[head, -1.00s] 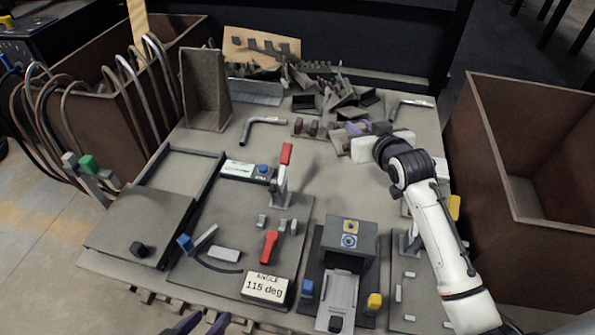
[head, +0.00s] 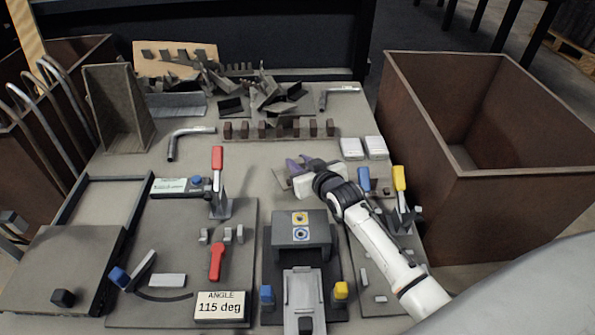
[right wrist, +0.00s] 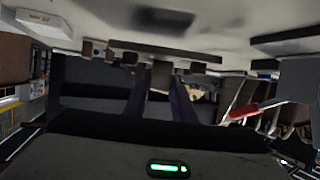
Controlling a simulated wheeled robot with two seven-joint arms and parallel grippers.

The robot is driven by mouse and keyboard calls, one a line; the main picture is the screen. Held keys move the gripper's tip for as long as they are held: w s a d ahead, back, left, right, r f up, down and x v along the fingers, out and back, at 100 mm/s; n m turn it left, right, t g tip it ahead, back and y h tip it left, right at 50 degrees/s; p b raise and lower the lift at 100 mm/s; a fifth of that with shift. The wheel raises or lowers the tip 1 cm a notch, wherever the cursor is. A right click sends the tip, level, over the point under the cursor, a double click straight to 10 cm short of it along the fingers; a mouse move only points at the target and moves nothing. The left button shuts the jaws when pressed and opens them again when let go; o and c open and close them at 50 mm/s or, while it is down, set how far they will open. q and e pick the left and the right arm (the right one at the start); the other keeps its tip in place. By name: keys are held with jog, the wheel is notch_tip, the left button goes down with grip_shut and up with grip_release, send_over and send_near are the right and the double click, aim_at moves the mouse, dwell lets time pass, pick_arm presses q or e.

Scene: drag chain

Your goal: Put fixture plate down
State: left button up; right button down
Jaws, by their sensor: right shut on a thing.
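My right gripper (head: 297,164) is low over the middle of the table, with its purple fingers pointing left and away. It is shut on a small grey-brown piece, which I take to be the fixture plate (head: 281,178); its edge shows just left of the fingers. Most of it is hidden by the gripper. In the right wrist view a grey-brown block (right wrist: 162,75) shows between the two purple fingers. I cannot tell whether the plate touches the table. My left gripper is out of view.
A strip with several upright blocks (head: 280,130) lies just beyond the gripper. A grey fixture with blue and yellow knobs (head: 302,235) stands nearer. A toggle clamp with a red handle (head: 217,172) is left. A brown bin (head: 480,190) flanks the right.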

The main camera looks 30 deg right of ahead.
jog(key=shift+f, duration=0.9)
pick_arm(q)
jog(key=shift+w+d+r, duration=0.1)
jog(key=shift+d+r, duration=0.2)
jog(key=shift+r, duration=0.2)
pick_arm(e)
jog(key=shift+f+b, duration=0.25)
jog(key=shift+b, duration=0.05)
jog(key=shift+f, duration=0.25)
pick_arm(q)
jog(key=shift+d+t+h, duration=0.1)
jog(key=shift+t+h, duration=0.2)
pick_arm(e)
jog(key=c, duration=1.5)
grip_release()
jog(key=shift+f, duration=0.1)
